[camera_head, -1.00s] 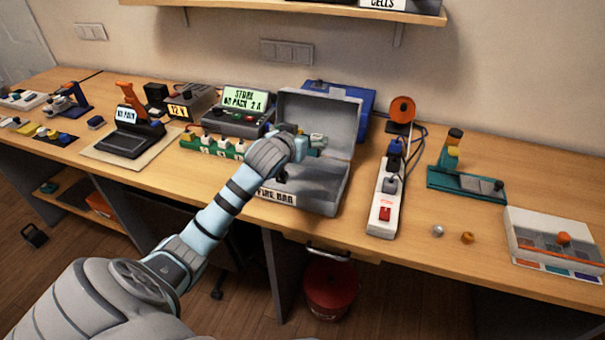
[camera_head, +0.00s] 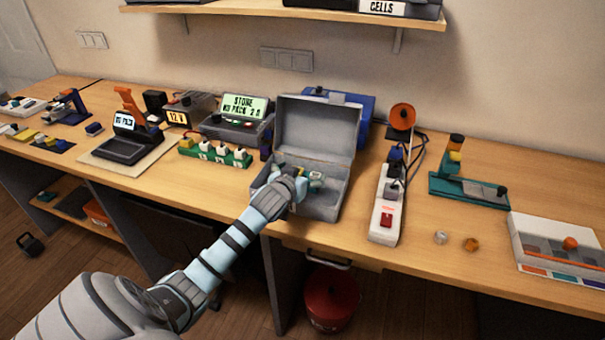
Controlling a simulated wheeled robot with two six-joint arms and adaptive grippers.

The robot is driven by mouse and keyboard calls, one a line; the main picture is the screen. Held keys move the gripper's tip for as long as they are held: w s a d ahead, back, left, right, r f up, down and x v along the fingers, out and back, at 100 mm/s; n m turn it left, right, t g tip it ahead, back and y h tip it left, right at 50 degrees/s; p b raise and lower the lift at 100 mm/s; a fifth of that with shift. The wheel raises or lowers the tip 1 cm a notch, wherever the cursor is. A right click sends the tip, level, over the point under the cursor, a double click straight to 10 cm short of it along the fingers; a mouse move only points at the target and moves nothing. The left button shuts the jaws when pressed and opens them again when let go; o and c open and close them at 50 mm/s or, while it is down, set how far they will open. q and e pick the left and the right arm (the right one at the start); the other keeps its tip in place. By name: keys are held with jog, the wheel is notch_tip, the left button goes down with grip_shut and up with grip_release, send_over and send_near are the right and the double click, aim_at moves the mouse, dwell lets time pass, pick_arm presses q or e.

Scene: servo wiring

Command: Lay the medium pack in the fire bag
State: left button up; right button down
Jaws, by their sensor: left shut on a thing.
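The fire bag (camera_head: 318,128) is a grey open case near the middle of the bench, its lid standing up at the back. My left gripper (camera_head: 300,179) reaches down into it from the front left. It is shut on the medium pack (camera_head: 316,180), a small greenish pack with a pale part, low inside the case. The gripper and forearm hide part of the pack and the case's front, so I cannot tell whether the pack touches the floor of the case. My right gripper is not in view.
A green rack (camera_head: 215,152) with several packs stands left of the case, below a charger (camera_head: 240,117) with a lit screen. A white power strip (camera_head: 386,205) stands to the right. A blue case (camera_head: 345,97) is behind. Bench in front of the green rack is clear.

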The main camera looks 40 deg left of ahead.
pick_arm(q)
jog(key=shift+f, duration=0.2)
jog(key=o, duration=1.3)
jog(key=shift+o, duration=0.2)
jog(key=shift+r, duration=0.15)
jog(key=shift+r, duration=0.35)
jog(key=p+v, duration=0.2)
jog(key=v, duration=1)
jog(key=shift+p, duration=0.35)
jog(key=shift+r, duration=0.1)
